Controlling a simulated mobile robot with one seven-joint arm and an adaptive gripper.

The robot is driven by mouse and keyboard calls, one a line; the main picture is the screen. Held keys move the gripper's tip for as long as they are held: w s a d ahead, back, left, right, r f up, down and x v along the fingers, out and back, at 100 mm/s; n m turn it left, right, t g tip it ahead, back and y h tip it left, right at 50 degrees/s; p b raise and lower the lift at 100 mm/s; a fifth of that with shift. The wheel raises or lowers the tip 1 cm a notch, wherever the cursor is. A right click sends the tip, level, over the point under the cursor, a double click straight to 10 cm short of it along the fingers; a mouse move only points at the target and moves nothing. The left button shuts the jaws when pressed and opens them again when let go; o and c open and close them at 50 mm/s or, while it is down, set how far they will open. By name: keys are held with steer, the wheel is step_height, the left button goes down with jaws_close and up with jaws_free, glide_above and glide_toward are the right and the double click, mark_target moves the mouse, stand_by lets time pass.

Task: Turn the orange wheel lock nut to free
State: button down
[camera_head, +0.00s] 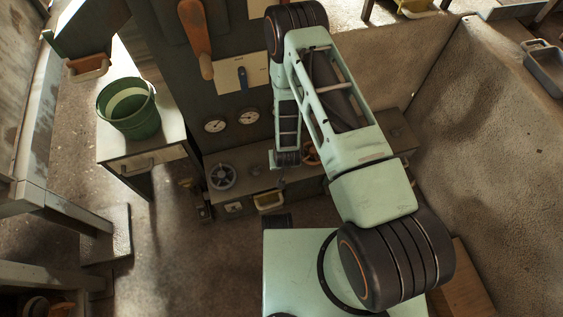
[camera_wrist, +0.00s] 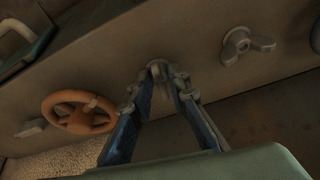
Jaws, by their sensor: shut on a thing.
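The orange wheel (camera_wrist: 80,112) is mounted on the dark panel, left of my gripper in the wrist view. In the head view the orange wheel (camera_head: 311,153) is partly hidden by my arm. My gripper (camera_wrist: 160,82) is shut on a small grey nut (camera_wrist: 157,67) that stands out from the panel; the fingertips hide much of it. The fingers are apart from the orange wheel. A grey wing-shaped nut (camera_wrist: 246,45) sits on the panel to the right, clear of the fingers. In the head view my gripper is low at the panel and too small to read.
A grey handwheel (camera_head: 222,176) and two gauges (camera_head: 249,117) are on the machine. A green bucket (camera_head: 130,108) stands on a cabinet to the left. A grey lever (camera_wrist: 29,128) lies beyond the orange wheel. Open floor shows at the left.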

steer(key=shift+d+n+y, duration=0.1)
steer(key=shift+n+y, duration=0.2)
steer(key=shift+n, duration=0.5)
steer(key=c, duration=1.8)
jaws_free()
steer(key=shift+c, duration=0.2)
steer(key=shift+r, duration=0.15)
steer(key=v, duration=1.1)
steer(key=shift+r, duration=0.35)
steer(key=shift+s+d, duration=0.1)
